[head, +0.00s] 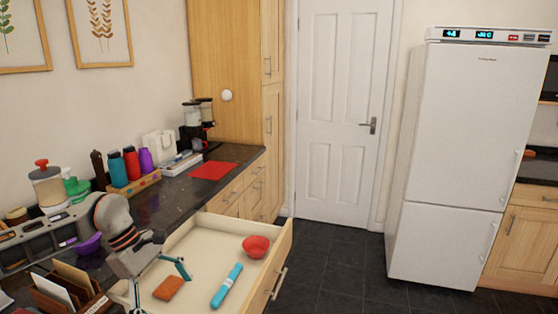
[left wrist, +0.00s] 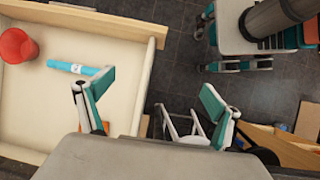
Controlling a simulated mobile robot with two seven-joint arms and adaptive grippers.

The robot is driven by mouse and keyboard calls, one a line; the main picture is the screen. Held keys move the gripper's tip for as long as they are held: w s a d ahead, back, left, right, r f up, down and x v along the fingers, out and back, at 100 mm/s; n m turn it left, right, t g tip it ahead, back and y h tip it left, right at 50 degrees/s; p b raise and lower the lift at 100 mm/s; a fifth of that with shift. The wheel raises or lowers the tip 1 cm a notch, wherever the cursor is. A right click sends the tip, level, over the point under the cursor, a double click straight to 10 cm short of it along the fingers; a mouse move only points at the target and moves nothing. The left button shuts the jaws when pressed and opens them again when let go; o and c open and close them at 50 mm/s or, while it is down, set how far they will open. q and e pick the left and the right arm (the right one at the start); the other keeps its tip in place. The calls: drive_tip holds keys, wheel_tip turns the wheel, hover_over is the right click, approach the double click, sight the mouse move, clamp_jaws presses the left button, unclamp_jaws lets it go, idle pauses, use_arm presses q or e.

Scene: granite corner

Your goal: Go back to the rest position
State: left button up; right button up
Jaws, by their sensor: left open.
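My left arm comes in from the left in the head view, over the counter corner. Its left gripper (head: 160,287) has teal-padded fingers spread apart with nothing between them. It hangs at the near-left side of the open drawer (head: 205,233).
The dark counter (head: 185,189) holds bottles (head: 132,162), a red mat (head: 212,170), a coffee maker (head: 196,122), a purple bowl (head: 88,243) and a wooden card holder (head: 68,290). A white fridge (head: 455,150) stands right. Floor (head: 330,262) between drawer and fridge is clear.

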use_arm(q)
drive_tip(key=s+d+n+t+h, duration=0.15)
drive_tip(key=d+n+h, duration=0.25)
drive_tip(key=d, duration=0.5)
drive_tip(key=s+d+r+n+h, duration=0.1)
drive_tip(key=s+d+n+h, duration=0.25)
drive_tip(key=d, duration=0.55)
drive_tip(key=s+d+n+t+h, duration=0.1)
drive_tip(key=s+d+n+h, duration=0.1)
drive_tip(key=d+n+h, duration=0.5)
drive_tip(key=w+a+f+n+t+y, duration=0.1)
drive_tip(key=a+f+n+t+y, duration=0.5)
drive_tip(key=n, duration=0.6)
drive_tip(key=w+a+f+n+t+y, duration=0.1)
drive_tip(key=f+n+t+y, duration=0.3)
drive_tip(key=n+t, duration=0.65)
drive_tip(key=s+a+f+n+g+y, duration=0.4)
drive_tip(key=s+a+f+n, duration=0.2)
drive_tip(key=s+f+n, duration=0.2)
drive_tip(key=s+a+f+n+g+y, duration=0.4)
drive_tip(key=s+a+f+n, duration=0.3)
drive_tip(key=f, duration=0.4)
drive_tip(key=shift+s+f+n, duration=0.4)
drive_tip(key=shift+s+n, duration=0.2)
drive_tip(key=shift+s, duration=0.45)
